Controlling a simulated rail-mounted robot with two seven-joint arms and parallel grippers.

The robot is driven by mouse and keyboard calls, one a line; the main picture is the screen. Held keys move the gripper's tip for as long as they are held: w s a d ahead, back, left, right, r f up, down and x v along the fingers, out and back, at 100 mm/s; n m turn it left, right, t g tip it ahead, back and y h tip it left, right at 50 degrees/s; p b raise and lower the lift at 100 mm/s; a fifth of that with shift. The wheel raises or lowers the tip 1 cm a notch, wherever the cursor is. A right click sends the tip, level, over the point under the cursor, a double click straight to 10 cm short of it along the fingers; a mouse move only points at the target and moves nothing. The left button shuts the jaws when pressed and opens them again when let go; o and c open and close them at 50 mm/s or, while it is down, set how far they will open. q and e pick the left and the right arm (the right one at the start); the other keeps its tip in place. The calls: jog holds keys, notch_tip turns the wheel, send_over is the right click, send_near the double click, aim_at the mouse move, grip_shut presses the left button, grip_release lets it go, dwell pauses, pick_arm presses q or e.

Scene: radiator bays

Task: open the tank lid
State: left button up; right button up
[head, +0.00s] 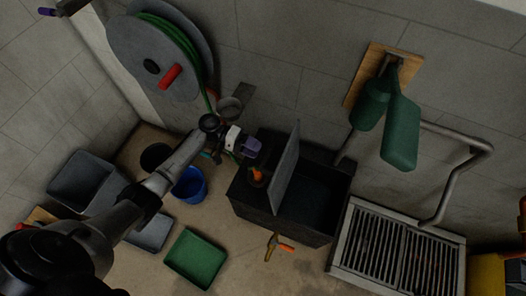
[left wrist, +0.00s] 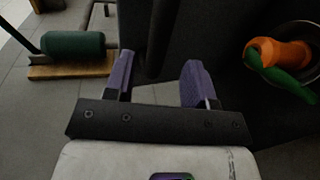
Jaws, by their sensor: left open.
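The dark tank (head: 270,217) stands on the floor near the middle of the head view. Its grey lid (head: 286,168) stands up steeply, and the dark inside of the tank shows to its right. My left gripper (head: 251,147) is open beside the lid's upper left side. In the left wrist view the purple fingers (left wrist: 160,82) are spread, with a dark panel beyond them; I cannot tell whether they touch it. A purple-tipped part (head: 47,11) at the top left edge may be my right gripper; its jaws cannot be made out.
An orange nozzle with a green hose (left wrist: 280,58) sits close to the left gripper. A hose reel (head: 160,50) and a board with green cylinders (head: 400,130) are on the wall. A blue bucket (head: 189,186), a green tray (head: 196,258), an orange-handled tool (head: 275,247) and a grate (head: 395,250) surround the tank.

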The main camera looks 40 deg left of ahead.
pick_arm(q)
jog(key=v, duration=0.9)
jog(key=shift+a+p, duration=0.2)
jog(key=shift+p, duration=0.1)
jog(key=s+d+f+m+g+y+p, duration=0.35)
jog(key=s+d+f+y, duration=0.25)
jog(key=s+d, duration=0.65)
jog(key=s+d+r+m+t+y+p, duration=0.2)
jog(key=s+d+r+y, duration=0.2)
jog(key=s+r+y, duration=0.45)
jog(key=s+r+p, duration=0.2)
jog(key=r+p, duration=1.7)
jog(key=r, duration=0.1)
jog(key=s+a+r+t+p, duration=0.1)
jog(key=s+r+p, duration=0.1)
jog(key=r+p, duration=1.8)
jog(key=shift+r+n, duration=0.4)
jog(key=shift+n, duration=0.05)
